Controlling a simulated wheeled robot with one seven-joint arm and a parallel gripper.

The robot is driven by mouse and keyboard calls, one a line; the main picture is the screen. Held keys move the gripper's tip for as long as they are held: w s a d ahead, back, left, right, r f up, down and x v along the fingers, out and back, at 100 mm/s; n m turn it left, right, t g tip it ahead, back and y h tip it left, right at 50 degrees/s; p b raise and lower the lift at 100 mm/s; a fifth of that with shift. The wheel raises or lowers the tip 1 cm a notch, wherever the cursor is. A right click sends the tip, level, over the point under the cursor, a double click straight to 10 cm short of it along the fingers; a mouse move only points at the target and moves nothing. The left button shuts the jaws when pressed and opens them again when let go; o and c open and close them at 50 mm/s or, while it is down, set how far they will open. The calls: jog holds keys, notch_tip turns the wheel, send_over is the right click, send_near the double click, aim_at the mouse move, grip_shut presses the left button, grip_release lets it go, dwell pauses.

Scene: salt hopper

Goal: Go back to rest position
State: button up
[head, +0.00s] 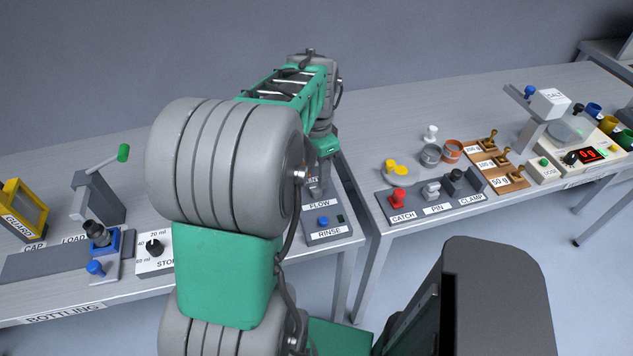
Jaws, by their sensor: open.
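My arm rises from the bottom of the head view, bends at a large grey joint, and reaches over the bench. Its far end drops down behind the FLOW and RINSE panel (328,227). My gripper (317,182) is at this lower end, small and partly hidden by my own arm. It is open, above the bench near the panel. I see nothing held in it, but its fingertips are not clear.
The left bench holds a yellow guard (22,208), a lever with a green knob (123,152) and a dial box (154,250). The right bench has a CATCH, PIN and CLAMP panel (437,210), cups, a wooden weight board (487,160) and a scale (566,132). A gap separates the benches.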

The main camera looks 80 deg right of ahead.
jog(key=shift+r, duration=1.2)
